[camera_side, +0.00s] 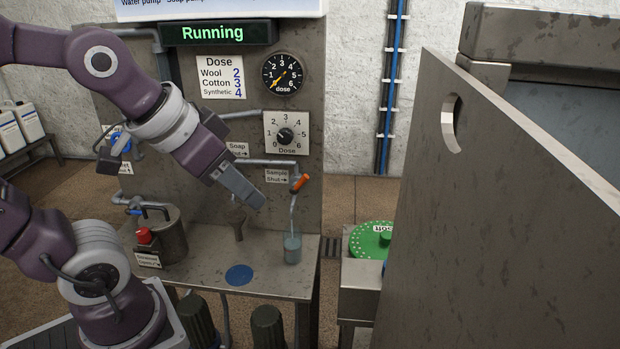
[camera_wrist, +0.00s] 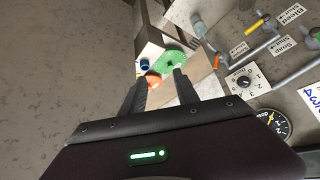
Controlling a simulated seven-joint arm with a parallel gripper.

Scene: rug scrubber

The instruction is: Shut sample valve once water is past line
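The sample valve's orange handle (camera_side: 300,183) is tilted, its upper end to the right, at the end of a pipe by the "Sample Shut" label (camera_side: 277,176). A spout runs down from it into a clear beaker (camera_side: 292,248) on the bench. The beaker holds greyish-teal water; its line and exact level are too small to read. My gripper (camera_side: 252,198) is left of the handle and apart from it. In the wrist view my gripper's fingers (camera_wrist: 160,88) are spread with nothing held. The orange handle (camera_wrist: 216,61) shows there to their right.
A large metal panel (camera_side: 500,220) stands at the right. A green disc (camera_side: 372,240) lies beside it. The dose knob (camera_side: 286,135) and gauge (camera_side: 283,73) are above the valve. A red button (camera_side: 144,236) and blue disc (camera_side: 239,275) are on the bench. The display (camera_side: 218,33) reads "Running".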

